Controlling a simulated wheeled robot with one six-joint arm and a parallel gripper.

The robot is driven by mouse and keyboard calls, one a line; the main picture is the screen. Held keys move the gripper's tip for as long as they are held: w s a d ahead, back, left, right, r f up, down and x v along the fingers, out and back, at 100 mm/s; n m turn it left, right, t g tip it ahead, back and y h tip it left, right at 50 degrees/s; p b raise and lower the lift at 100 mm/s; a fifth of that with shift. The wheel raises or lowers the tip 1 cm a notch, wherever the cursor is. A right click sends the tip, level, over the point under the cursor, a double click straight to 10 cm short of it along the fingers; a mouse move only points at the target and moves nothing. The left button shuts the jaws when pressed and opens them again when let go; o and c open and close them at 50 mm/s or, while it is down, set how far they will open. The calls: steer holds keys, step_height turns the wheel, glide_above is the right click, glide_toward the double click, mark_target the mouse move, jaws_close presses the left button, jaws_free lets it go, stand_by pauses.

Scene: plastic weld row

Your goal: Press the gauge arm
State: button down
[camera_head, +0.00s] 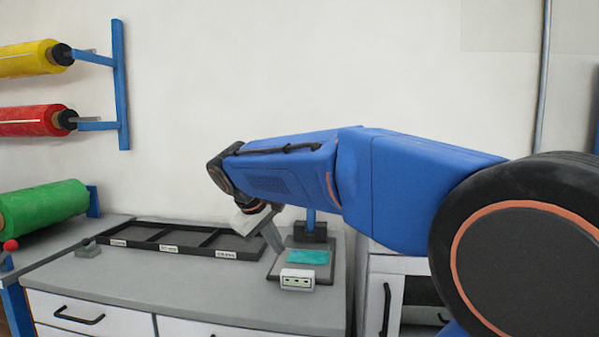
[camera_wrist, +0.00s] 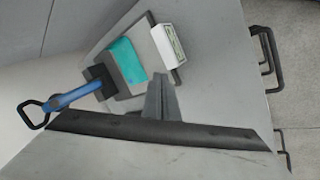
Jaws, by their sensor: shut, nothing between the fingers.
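The gauge stands at the right end of the grey worktop. Its blue arm (camera_head: 310,218) rises from a black block (camera_head: 311,233), and my own arm hides its upper part. In the wrist view the blue gauge arm (camera_wrist: 75,95) ends in a black loop handle (camera_wrist: 32,114), clear of my fingers. A teal piece (camera_head: 308,256) lies flat on the gauge's plate; it also shows in the wrist view (camera_wrist: 127,60). A white box (camera_head: 297,279) with a small panel sits at the front. My gripper (camera_wrist: 160,82) is shut and empty, beside the gauge on its left in the head view.
A dark divided tray (camera_head: 170,240) with labels lies left of the gauge. Yellow (camera_head: 28,58), red (camera_head: 30,120) and green (camera_head: 42,206) rolls hang at the left. Drawers (camera_head: 90,310) are below the worktop. The worktop front (camera_head: 190,285) is clear.

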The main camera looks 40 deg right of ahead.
steer(key=w+d+r+m+g+h, duration=0.2)
steer(key=w+d+r+g+h, duration=0.1)
steer(key=w+d, duration=0.5)
steer(key=w+d+r+m+g+h, duration=0.2)
steer(key=w+d, duration=0.6)
steer(key=w, duration=0.6)
steer(key=w+d+r+m+g+h, duration=0.2)
steer(key=w+d+r+g+h, duration=0.2)
steer(key=w, duration=0.6)
steer(key=shift+w+d+r+m+g, duration=0.35)
steer(key=shift+d+r+g, duration=0.65)
steer(key=shift+d+r, duration=0.85)
steer(key=shift+d, duration=0.15)
steer(key=x, duration=1)
steer(key=shift+s+a+r, duration=0.1)
steer(key=shift+s+a, duration=0.55)
steer(key=shift+a, duration=0.15)
steer(key=shift+s+a, duration=0.6)
steer(key=shift+a, duration=0.25)
